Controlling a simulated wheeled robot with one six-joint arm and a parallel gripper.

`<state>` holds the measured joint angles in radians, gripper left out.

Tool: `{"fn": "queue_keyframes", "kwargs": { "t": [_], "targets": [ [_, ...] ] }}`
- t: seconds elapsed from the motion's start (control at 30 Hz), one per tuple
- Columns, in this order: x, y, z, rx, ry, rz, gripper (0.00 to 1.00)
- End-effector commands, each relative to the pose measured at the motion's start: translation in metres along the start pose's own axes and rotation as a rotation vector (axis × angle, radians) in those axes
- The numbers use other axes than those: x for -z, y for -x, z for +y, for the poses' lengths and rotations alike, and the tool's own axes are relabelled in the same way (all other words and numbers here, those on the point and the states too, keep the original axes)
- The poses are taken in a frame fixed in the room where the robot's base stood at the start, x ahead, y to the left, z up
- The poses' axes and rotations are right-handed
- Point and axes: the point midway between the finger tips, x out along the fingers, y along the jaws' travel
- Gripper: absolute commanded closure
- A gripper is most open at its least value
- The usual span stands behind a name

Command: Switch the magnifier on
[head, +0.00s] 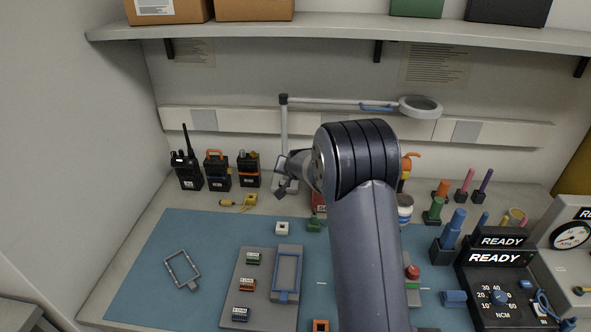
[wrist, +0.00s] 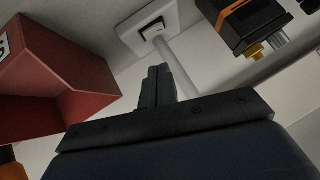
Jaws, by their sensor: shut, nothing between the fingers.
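The magnifier (head: 421,107) stands at the back of the bench, its round lens on a long white arm atop an upright post (head: 284,125). In the wrist view its white base (wrist: 133,32) shows with a black rocker switch (wrist: 152,29) and the grey post (wrist: 178,68). Which way the rocker is tipped I cannot tell. My gripper (wrist: 158,72) is shut and empty, its fingertips pointing toward the switch with a visible gap below it in the picture. In the head view my gripper (head: 280,191) is by the base, which my arm partly hides.
A red bin (wrist: 58,80) is close on the left in the wrist view. A black and orange radio (wrist: 245,22) is close on the right. A blue mat (head: 150,270) covers the front. A shelf (head: 330,28) hangs above.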

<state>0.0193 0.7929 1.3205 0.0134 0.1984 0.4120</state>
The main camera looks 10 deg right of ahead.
Motion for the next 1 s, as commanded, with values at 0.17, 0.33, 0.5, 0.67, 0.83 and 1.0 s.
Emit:
{"fn": "queue_keyframes", "kwargs": {
  "t": [0.17, 0.33, 0.5, 0.67, 0.83, 1.0],
  "targets": [
    [-0.001, 0.031, -0.001, 0.003, 0.001, 0.004, 1.00],
    [-0.001, 0.057, 0.000, 0.002, 0.001, 0.002, 1.00],
    [-0.001, 0.074, -0.001, 0.002, 0.002, 0.002, 1.00],
    [-0.002, 0.080, 0.000, 0.001, 0.002, 0.000, 1.00],
    [-0.001, 0.081, -0.001, 0.001, 0.002, 0.000, 1.00],
    [-0.001, 0.080, -0.001, 0.001, 0.002, 0.001, 1.00]
  ]
}}
